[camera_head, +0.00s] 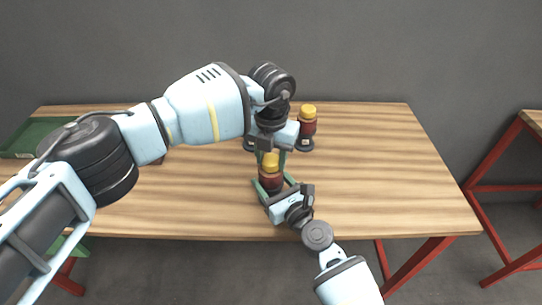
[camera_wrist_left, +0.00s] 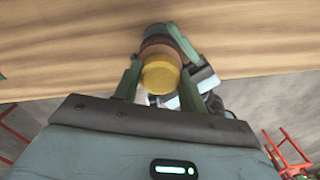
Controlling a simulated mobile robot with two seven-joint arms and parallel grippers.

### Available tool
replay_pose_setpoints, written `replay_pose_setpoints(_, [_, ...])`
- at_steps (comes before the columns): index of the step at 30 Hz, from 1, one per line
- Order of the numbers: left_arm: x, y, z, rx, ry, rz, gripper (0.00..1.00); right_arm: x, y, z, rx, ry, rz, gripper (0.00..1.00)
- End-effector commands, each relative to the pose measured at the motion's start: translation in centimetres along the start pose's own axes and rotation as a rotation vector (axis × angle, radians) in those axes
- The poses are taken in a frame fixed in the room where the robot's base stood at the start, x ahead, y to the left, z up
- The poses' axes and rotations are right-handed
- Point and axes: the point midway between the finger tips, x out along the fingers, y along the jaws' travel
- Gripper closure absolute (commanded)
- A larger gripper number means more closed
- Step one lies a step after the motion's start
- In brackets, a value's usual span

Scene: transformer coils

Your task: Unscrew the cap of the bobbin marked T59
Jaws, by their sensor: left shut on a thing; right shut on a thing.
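A copper-brown bobbin (camera_head: 270,181) with a yellow cap (camera_head: 271,162) stands upright near the table's front edge. No T59 mark is readable on it. My left gripper (camera_head: 270,158) reaches down from above and is shut on the yellow cap. In the left wrist view the cap (camera_wrist_left: 161,73) sits between the two green fingers, with the brown body behind it. My right gripper (camera_head: 272,187) comes from the front and is shut around the lower bobbin body. The bobbin's base is mostly hidden by the right fingers.
A second bobbin (camera_head: 307,127) with a yellow cap stands behind and to the right, close to my left gripper. A green tray (camera_head: 36,134) lies at the table's far left. The right part of the wooden table (camera_head: 390,170) is clear. Another red-legged table stands at right.

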Motion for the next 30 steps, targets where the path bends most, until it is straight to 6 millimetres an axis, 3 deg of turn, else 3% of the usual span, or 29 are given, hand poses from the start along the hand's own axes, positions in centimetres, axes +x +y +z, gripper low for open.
replay_pose_setpoints(30, [-0.11,-0.01,0.02,-1.683,0.001,0.000,0.86,-0.02,-0.03,-0.04,-0.001,0.001,-0.001,1.00])
